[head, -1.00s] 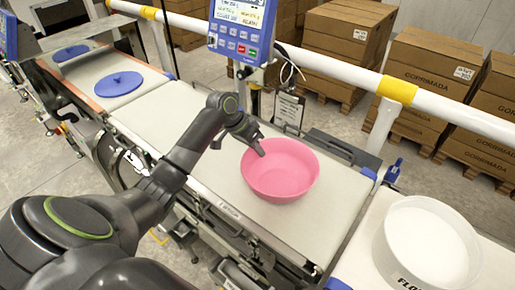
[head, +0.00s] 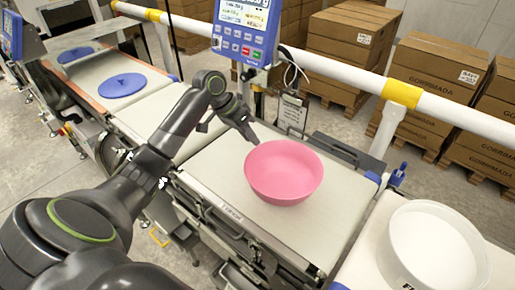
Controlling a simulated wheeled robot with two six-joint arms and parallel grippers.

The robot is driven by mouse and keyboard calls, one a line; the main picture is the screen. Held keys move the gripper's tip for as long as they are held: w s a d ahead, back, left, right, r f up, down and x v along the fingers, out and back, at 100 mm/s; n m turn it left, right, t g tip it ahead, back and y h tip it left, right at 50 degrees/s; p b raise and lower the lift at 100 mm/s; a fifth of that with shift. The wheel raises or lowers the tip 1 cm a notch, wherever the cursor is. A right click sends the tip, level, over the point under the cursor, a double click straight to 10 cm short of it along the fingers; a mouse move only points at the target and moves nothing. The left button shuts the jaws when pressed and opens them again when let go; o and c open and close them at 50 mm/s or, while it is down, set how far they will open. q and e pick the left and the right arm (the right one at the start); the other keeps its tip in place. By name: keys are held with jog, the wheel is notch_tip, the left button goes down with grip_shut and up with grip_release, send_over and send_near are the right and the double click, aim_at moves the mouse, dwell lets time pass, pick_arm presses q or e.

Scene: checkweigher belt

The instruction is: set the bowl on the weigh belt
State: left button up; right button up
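The pink bowl (head: 283,172) stands upright on the pale middle belt (head: 338,212), which I take to be the weigh belt, below the blue display. It looks empty, and its base rests on the belt surface. My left gripper (head: 254,140) is just beyond the bowl's upper-left rim. Its dark fingertip ends close to the rim; whether they touch is not clear. The gap between its fingers cannot be made out from this angle. My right gripper is not in view.
A white tub (head: 432,250) stands on the right-hand belt. Blue lids (head: 122,85) lie on the far-left belt. The blue display unit (head: 245,30) and a white-yellow rail (head: 402,92) run behind the belt. Stacked cartons (head: 437,70) stand beyond.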

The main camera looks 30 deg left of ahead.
pick_arm(q)
jog(key=v, duration=0.5)
dwell(0.5)
